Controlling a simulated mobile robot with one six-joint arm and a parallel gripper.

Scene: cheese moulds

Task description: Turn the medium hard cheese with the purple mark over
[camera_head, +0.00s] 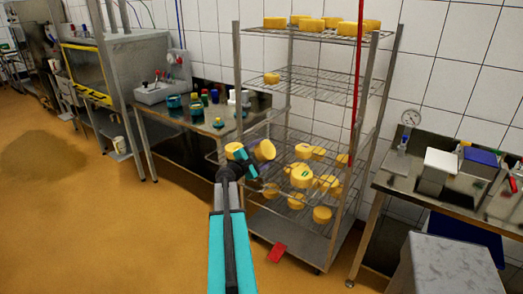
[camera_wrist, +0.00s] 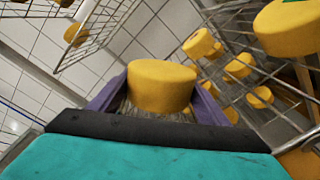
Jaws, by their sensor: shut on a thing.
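My gripper (camera_head: 250,158) is in front of the left side of the wire rack. In the wrist view my gripper (camera_wrist: 158,98) has its purple fingers on either side of a round yellow cheese (camera_wrist: 161,86), shut on it. The held cheese (camera_head: 264,150) looks tilted on its edge in the head view. No purple mark shows on it, so I cannot tell if it is the marked one. Another yellow cheese (camera_head: 233,150) appears just left of the gripper; its support is hidden.
The wire rack (camera_head: 290,84) holds several cheeses on its shelves. One cheese (camera_head: 302,175) with a green mark is on a lower shelf, right of the gripper. A steel table (camera_head: 170,118) with jars stands left. A red object (camera_head: 277,252) lies below. Open floor is at left.

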